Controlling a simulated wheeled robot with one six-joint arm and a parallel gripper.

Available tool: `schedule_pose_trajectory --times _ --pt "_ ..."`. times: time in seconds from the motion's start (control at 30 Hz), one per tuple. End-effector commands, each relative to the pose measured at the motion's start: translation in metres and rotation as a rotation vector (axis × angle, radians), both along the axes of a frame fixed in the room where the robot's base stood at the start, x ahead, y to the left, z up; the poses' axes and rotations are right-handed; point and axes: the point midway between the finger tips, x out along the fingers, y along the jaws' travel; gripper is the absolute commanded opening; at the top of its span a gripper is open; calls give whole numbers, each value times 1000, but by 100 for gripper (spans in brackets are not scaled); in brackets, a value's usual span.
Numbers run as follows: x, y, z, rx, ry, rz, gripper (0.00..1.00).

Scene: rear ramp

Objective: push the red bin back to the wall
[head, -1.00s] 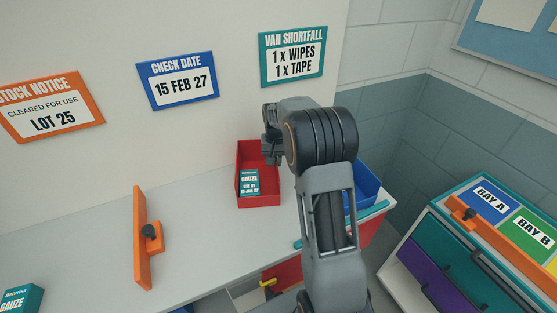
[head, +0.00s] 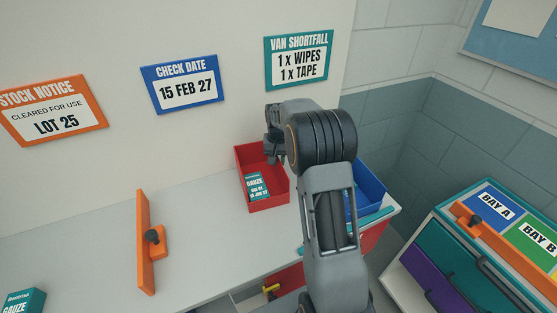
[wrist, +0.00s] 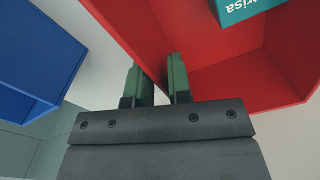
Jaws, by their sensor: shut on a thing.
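The red bin (head: 270,201) stands on the grey counter near the back wall, turned at a slight angle to it. A teal gauze box (head: 257,186) lies inside it; part of this box shows in the wrist view (wrist: 238,10). My gripper (head: 271,148) is at the bin's back right side. In the wrist view my gripper's fingers (wrist: 159,75) sit either side of the bin's red wall (wrist: 135,30), shut on it. The back wall (head: 205,140) rises behind the bin; my arm hides part of the bin's right side, and I cannot tell whether bin and wall touch.
A blue bin (head: 370,188) stands right of the red bin, partly behind my arm. An orange divider (head: 144,250) with a black knob stands to the left on the counter. Another teal gauze box (head: 22,302) is at the front left. Bare counter (head: 200,215) lies between.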

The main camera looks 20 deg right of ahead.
Motion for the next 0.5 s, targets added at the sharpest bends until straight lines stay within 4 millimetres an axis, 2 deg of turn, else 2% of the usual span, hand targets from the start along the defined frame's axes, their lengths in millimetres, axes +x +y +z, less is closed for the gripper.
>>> schedule_pose_trajectory --times 0.1,0.13,0.4,0.5 --pt "3 2 2 0 -11 -3 0" --pt "3 2 2 0 -11 -2 21" --pt "1 2 1 0 -3 1 47" --pt "0 1 0 0 -2 1 48"
